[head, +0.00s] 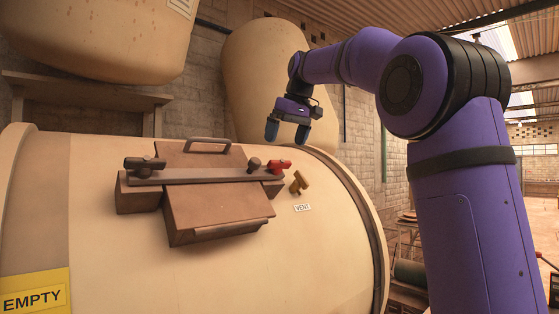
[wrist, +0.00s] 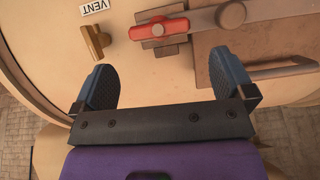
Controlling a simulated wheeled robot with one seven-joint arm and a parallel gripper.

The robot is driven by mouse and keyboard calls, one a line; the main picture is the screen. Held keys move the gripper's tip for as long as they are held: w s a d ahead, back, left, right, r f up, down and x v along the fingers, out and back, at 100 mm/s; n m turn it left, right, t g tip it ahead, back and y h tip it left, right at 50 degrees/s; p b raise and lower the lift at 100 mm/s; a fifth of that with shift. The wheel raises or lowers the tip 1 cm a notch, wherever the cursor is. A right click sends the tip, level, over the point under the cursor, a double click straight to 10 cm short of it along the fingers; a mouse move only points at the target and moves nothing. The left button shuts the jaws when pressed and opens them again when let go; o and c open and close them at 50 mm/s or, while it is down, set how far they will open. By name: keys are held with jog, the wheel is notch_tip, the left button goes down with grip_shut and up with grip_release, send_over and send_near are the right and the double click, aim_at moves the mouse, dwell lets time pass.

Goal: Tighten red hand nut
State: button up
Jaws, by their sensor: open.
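The red hand nut (head: 279,167) sits at the right end of the clamp bar (head: 205,176) across the brown hatch cover (head: 222,210) on the cream tank. It also shows in the wrist view as a red bar-shaped handle (wrist: 158,29) with a round hub. My gripper (head: 287,134) is above and behind the hatch, apart from the nut. In the wrist view my gripper (wrist: 162,90) has its two blue fingers wide apart with nothing between them, and the red nut lies beyond the fingertips, between their lines.
A brass vent valve (head: 299,183) stands just right of the red nut, beside a VENT label (head: 303,208). A dark hand nut (head: 145,163) is at the bar's left end. A hatch handle (head: 208,145) rises behind the bar. Free air lies above the tank.

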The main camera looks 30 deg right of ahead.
aim_at(280, 165)
jog(key=x, duration=0.6)
jog(key=shift+w+f, duration=0.15)
jog(key=shift+f, duration=0.2)
jog(key=shift+c, duration=0.5)
jog(key=c, duration=0.7)
